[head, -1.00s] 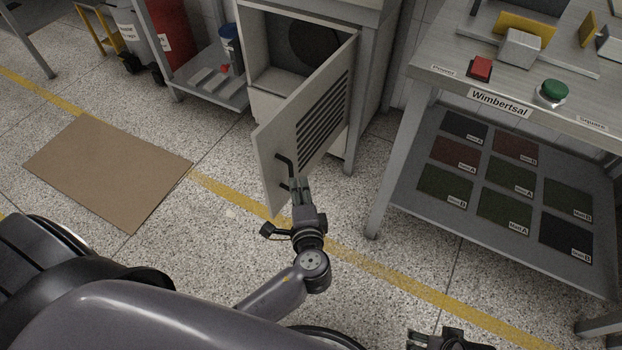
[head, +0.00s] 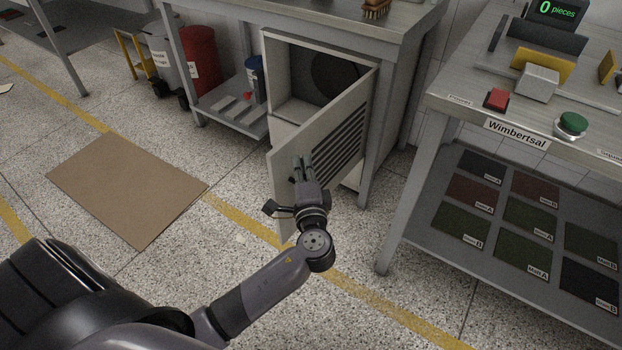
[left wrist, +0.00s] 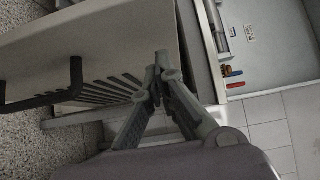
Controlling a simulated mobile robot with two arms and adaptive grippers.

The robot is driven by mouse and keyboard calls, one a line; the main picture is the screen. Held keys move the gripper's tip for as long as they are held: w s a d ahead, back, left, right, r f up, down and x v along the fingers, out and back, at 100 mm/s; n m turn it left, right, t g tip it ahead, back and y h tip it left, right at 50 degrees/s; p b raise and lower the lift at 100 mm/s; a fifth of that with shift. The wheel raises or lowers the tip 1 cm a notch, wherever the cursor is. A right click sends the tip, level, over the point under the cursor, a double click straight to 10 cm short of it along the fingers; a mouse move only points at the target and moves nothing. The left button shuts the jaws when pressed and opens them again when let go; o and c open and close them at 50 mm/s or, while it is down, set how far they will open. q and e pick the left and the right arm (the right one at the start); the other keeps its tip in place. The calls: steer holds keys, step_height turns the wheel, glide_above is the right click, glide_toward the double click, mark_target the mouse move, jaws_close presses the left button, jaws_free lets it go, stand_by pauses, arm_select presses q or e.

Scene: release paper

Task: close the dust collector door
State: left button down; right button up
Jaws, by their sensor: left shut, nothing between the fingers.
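The dust collector door (head: 318,122) is a light grey panel with dark louvre slots, hinged at its right side and standing open in the head view. The dust collector cabinet (head: 281,84) behind it shows an open interior with a dark round opening. My left gripper (head: 302,160) is shut and empty, in front of the outer face of the door. In the left wrist view the fingertips (left wrist: 160,62) meet near the slots, and the black door handle (left wrist: 76,76) is to their left, apart from them. Whether the fingers touch the door I cannot tell. My right gripper is out of view.
A workbench with a Wimbertsal label (head: 516,134), red button (head: 496,99) and green button (head: 572,124) stands right of the cabinet. Its lower shelf holds several mats. A cardboard sheet (head: 128,188) lies on the floor at left. A red bin (head: 197,58) stands at back left.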

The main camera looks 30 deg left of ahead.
arm_select(q)
steer(key=shift+w+a, duration=0.1)
steer(key=shift+a, duration=0.85)
steer(key=shift+a, duration=0.15)
